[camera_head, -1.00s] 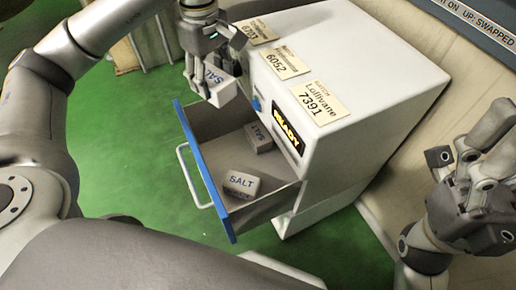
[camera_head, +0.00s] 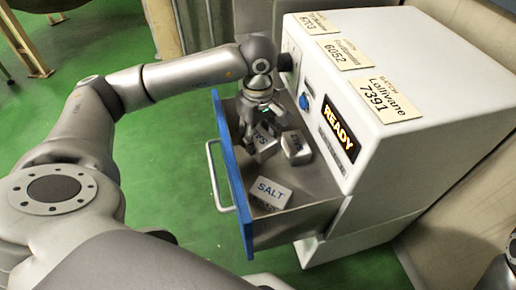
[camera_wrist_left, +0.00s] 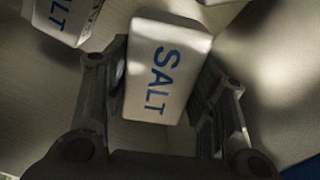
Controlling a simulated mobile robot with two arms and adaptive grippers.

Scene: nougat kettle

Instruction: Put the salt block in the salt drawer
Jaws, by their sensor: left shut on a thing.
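My left gripper (camera_head: 256,132) is inside the open salt drawer (camera_head: 234,175), near its far end. It is shut on a white salt block (camera_head: 265,146), low in the drawer; I cannot tell whether the block touches the floor. In the left wrist view this block (camera_wrist_left: 165,65) sits between the two fingers, its blue SALT lettering facing the camera. A second salt block (camera_head: 297,148) lies close by on the right, against the cabinet side. A third salt block (camera_head: 270,193) lies towards the near end. Only a sliver of my right gripper (camera_head: 503,270) shows at the lower right edge.
The white cabinet (camera_head: 420,60) stands right of the drawer, with a READY display (camera_head: 340,128) and several batch cards on top. A curved handle (camera_head: 214,178) sticks out from the blue drawer front.

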